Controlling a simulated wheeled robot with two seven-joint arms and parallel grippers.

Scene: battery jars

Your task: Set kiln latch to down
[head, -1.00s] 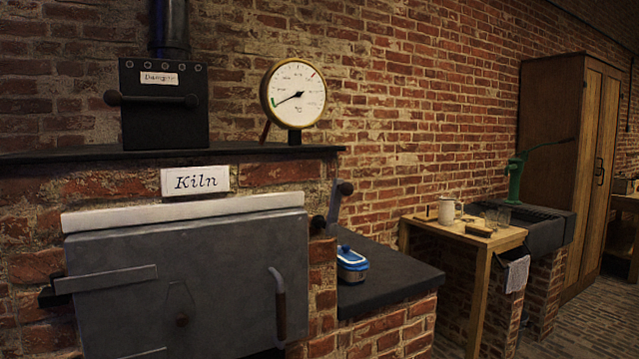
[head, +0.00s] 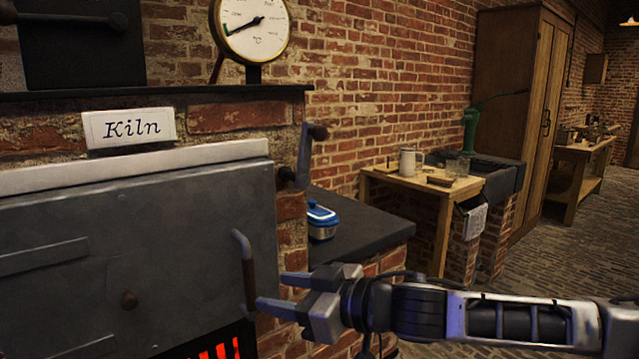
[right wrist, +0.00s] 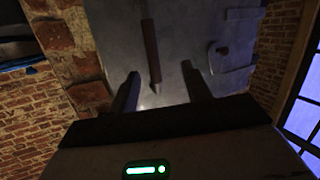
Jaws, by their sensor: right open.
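The kiln door (head: 150,230) is a grey metal panel under the Kiln label (head: 128,128). A lever with a dark knob (head: 304,157), which looks like the latch, stands upright on the kiln front, right of the door. A bent handle with a brown grip (head: 248,280) is on the door's right side. My right gripper (head: 272,291) is open and empty, close to this handle and below the lever. In the right wrist view, the handle (right wrist: 152,50) appears between the spread fingers (right wrist: 160,70); contact cannot be told. My left gripper is not in view.
A pressure gauge (head: 250,27) stands on the shelf above. A blue-lidded box (head: 321,221) sits on the dark ledge (head: 362,232) right of the kiln. Red glowing slots (head: 222,350) show below the door. A wooden table (head: 430,190) with a mug stands farther right.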

